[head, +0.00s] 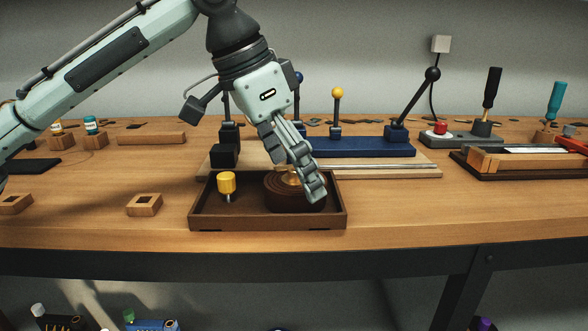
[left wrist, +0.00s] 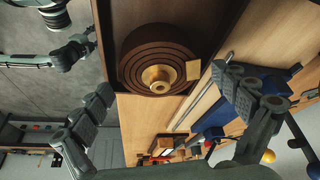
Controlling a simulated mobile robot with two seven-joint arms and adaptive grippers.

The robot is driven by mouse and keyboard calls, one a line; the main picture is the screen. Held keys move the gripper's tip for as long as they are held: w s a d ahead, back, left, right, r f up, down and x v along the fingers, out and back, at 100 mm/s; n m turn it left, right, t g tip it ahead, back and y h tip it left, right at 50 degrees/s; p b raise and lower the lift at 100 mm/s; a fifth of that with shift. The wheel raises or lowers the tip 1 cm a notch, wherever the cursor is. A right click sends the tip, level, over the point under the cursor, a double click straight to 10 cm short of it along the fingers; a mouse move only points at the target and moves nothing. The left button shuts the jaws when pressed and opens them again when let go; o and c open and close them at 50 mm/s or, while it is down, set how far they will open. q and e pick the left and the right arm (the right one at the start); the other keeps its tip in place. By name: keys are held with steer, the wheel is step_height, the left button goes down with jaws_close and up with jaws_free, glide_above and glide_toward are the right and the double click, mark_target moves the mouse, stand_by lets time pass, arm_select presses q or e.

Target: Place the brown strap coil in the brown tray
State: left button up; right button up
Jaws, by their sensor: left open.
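The brown strap coil (head: 288,197) lies in the right part of the brown tray (head: 260,223) in the head view. In the left wrist view the coil (left wrist: 150,52) shows its wound rings, a brass hub and a light tab at its outer edge, inside the tray wall (left wrist: 218,30). My left gripper (head: 314,190) is over the coil, partly covering it. In the left wrist view its fingers (left wrist: 170,105) are spread wide with nothing between them; the coil lies beyond the tips. Part of my right gripper (left wrist: 65,55) seems to show at the upper left there; its jaw state is unclear.
A yellow-knobbed piece (head: 226,184) stands in the tray's left part. Behind are a wooden board (head: 400,171) with a metal rod and a blue fixture (head: 360,147) with upright levers. A wooden block (head: 145,205) sits left of the tray. The front right tabletop is clear.

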mark_target(287, 181)
arm_select(q)
steer(key=shift+r, duration=0.25)
steer(key=v, duration=0.2)
steer(key=shift+a+r, duration=0.15)
steer(key=shift+r, duration=0.25)
steer(key=p+v, duration=0.1)
steer(key=v, duration=0.8)
arm_select(e)
step_height(287, 181, down, 2)
steer(key=shift+w+a+f, duration=0.15)
steer(key=shift+f, duration=0.1)
arm_select(q)
steer(key=shift+s, duration=0.1)
